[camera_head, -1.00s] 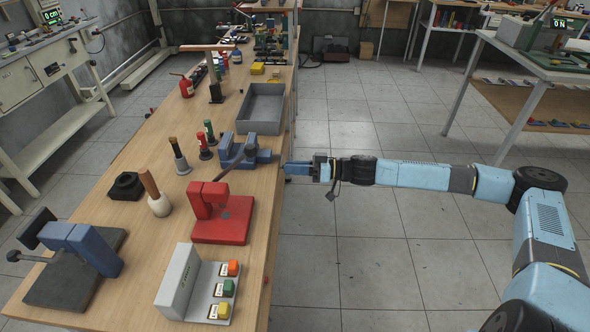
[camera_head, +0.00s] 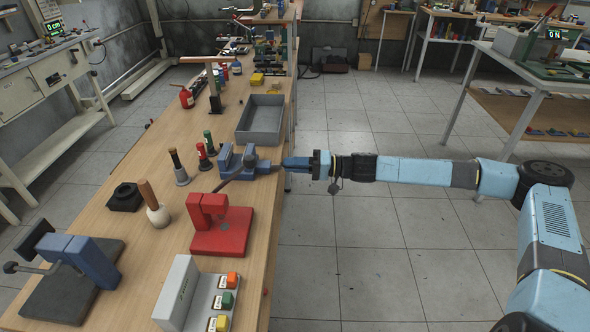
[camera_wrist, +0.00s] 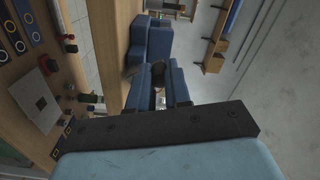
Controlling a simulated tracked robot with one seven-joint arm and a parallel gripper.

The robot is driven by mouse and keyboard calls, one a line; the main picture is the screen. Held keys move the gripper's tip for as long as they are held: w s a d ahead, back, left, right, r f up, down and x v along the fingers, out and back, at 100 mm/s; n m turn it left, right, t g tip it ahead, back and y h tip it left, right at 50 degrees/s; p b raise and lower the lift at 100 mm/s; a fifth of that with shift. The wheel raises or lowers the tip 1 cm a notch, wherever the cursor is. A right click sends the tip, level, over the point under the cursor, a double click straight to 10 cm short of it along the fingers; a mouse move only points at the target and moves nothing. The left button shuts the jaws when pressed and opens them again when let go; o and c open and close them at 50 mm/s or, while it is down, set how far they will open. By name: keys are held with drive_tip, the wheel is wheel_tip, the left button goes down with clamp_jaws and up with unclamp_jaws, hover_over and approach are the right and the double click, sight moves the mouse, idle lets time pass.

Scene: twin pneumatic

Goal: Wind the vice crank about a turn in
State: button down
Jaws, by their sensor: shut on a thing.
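The small blue vice (camera_head: 225,156) stands at the right edge of the wooden workbench, and its blue body (camera_wrist: 152,42) fills the upper middle of the wrist view. My gripper (camera_head: 287,163) reaches in from the right, level with the vice, at its outer end over the bench edge. In the wrist view the two blue fingers (camera_wrist: 158,76) are closed around a small dark part, seemingly the crank handle (camera_wrist: 159,72). The fingers hide most of it, so its angle is hard to tell.
A red press (camera_head: 220,235) stands in front of the vice, and a grey tray (camera_head: 260,120) is behind it. Screwdriver-like tools (camera_head: 178,168) stand to its left. A larger blue vice (camera_head: 90,260) is at the front left. The floor right of the bench is clear.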

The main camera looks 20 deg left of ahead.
drive_tip(key=w+a+f+m, duration=0.1)
drive_tip(key=w+m, duration=0.2)
drive_tip(key=m, duration=0.7)
drive_tip(key=w+a+f+m, duration=0.1)
drive_tip(key=w+m, duration=0.2)
drive_tip(key=m, duration=0.7)
drive_tip(key=shift+w+m, duration=0.25)
drive_tip(key=shift+m, duration=0.05)
drive_tip(key=shift+a+r, duration=0.1)
drive_tip(key=shift+r, duration=0.05)
drive_tip(key=c, duration=1.1)
unclamp_jaws()
drive_tip(key=v, duration=1.4)
